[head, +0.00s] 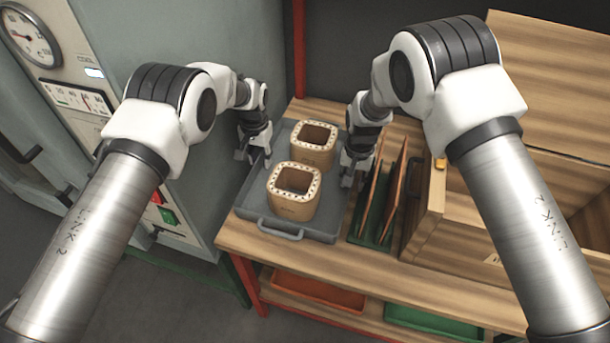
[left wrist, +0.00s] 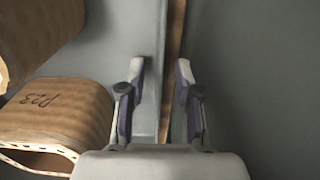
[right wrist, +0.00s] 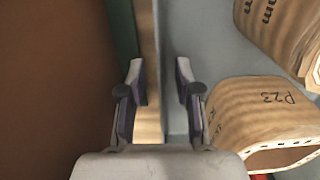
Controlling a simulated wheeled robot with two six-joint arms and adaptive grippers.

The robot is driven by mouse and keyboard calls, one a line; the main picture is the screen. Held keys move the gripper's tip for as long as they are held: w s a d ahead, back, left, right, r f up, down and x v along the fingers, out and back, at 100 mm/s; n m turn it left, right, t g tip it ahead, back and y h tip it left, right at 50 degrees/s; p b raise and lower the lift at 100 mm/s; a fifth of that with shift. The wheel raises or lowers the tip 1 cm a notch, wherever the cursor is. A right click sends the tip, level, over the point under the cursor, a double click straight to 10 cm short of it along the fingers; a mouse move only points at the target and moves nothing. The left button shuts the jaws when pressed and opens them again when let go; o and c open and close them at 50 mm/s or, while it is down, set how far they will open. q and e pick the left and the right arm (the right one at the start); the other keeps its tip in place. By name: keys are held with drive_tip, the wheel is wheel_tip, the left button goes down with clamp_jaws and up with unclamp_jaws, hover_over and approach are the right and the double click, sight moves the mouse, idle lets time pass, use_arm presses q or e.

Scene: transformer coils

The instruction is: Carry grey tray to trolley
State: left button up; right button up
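The grey tray (head: 258,208) lies on the wooden bench with a handle at its near end. Two tan coils (head: 294,205) (head: 313,157) stand upright in it, one behind the other. My left gripper (head: 253,156) is at the tray's left side. In the left wrist view its fingers (left wrist: 158,90) are open, with the tray's side wall (left wrist: 150,50) in line with the gap. My right gripper (head: 348,180) is at the tray's right side. In the right wrist view its fingers (right wrist: 160,90) are open around the tray's edge line, apart from it. I cannot make out a trolley.
A green rack with upright brown boards (head: 381,205) stands close right of the tray. A wooden box (head: 445,205) stands further right. A grey cabinet with a gauge (head: 30,38) is on the left. Orange (head: 318,292) and green (head: 432,322) bins sit below the bench (head: 300,255).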

use_arm(q)
clamp_jaws()
use_arm(e)
clamp_jaws()
use_arm(q)
drive_tip(key=shift+r, duration=0.2)
use_arm(e)
drive_tip(key=shift+r, duration=0.2)
